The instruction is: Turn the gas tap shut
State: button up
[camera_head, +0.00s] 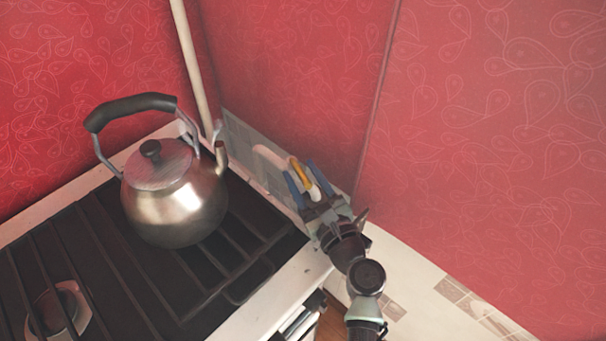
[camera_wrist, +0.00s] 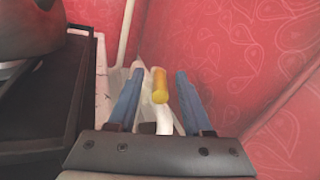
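The gas tap's yellow handle (camera_head: 300,172) stands near the wall corner, to the right of the stove. It also shows in the wrist view (camera_wrist: 160,86), with a white curved pipe (camera_wrist: 163,120) below it. My gripper (camera_head: 303,178) is open, with blue fingers on either side of the handle. In the wrist view my gripper (camera_wrist: 160,74) shows a gap between each finger and the handle. I cannot tell how far the handle lies in depth between the fingers. The tap's body is mostly hidden by my gripper.
A metal kettle (camera_head: 175,195) stands on the black stove grate (camera_head: 110,250), left of my gripper. A pale upright pipe (camera_head: 194,65) runs up the red wall. A clear-looking panel (camera_head: 245,145) stands behind the stove's edge. The patterned counter (camera_head: 415,275) at right looks clear.

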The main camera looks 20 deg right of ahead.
jog(key=s, duration=1.3)
jog(key=shift+d+b, duration=0.2)
jog(key=shift+b, duration=0.1)
